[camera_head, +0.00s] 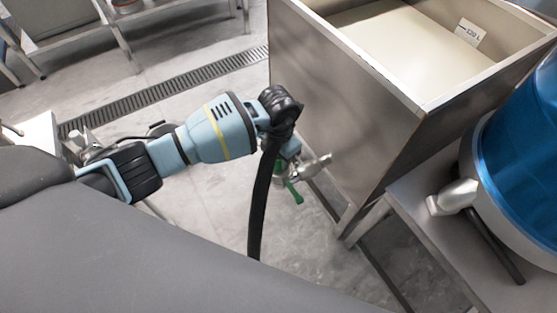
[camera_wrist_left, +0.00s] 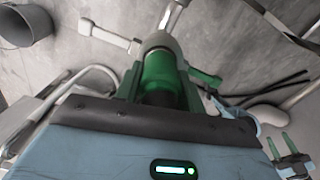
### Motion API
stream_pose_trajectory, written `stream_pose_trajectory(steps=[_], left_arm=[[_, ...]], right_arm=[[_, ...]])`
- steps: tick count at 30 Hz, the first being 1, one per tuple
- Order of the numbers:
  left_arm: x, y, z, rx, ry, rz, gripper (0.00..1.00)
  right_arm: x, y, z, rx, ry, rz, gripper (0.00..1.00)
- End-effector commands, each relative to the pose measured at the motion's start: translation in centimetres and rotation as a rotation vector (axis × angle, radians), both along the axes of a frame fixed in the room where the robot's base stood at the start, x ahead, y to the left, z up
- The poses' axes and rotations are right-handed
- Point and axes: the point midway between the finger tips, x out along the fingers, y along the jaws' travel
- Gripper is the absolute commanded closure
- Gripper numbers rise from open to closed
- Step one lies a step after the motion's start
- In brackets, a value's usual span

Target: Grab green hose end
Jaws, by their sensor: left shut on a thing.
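My left gripper (camera_head: 296,160) hangs beside the steel bin's near left corner in the head view. It is shut on the green hose end (camera_wrist_left: 160,76), which sits between its fingers in the left wrist view. A grey metal collar and fitting (camera_wrist_left: 160,42) extend beyond the green part. In the head view, the metal fitting (camera_head: 316,165) and a small green part (camera_head: 296,192) show below the wrist.
A steel bin (camera_head: 325,110) with an open top stands right of the gripper. A blue container (camera_head: 520,150) stands on a metal table (camera_head: 425,235) at right. A bucket (camera_wrist_left: 25,25) is on the floor. Open floor (camera_head: 300,255) lies below the gripper.

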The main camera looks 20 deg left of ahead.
Motion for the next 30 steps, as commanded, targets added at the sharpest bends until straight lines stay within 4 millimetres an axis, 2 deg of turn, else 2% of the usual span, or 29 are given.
stream_pose_trajectory(steps=[5, 13, 20, 30], left_arm=[[0.1, 0.0, 0.7, 0.000, -0.003, 0.000, 0.98], [0.2, 0.0, 3.9, -0.001, -0.006, -0.001, 0.98], [3.4, 1.6, 3.8, 0.001, -0.003, 0.004, 0.98], [9.4, 4.4, 4.3, 0.000, -0.001, 0.004, 0.98]], right_arm=[[0.1, 0.1, 0.1, 0.001, -0.002, -0.002, 0.58], [0.2, 0.0, 0.5, 0.002, -0.007, -0.002, 0.58], [-0.1, -0.1, -0.5, -0.002, 0.003, 0.005, 0.58], [0.2, -0.3, -2.3, -0.011, 0.005, 0.017, 0.58]])
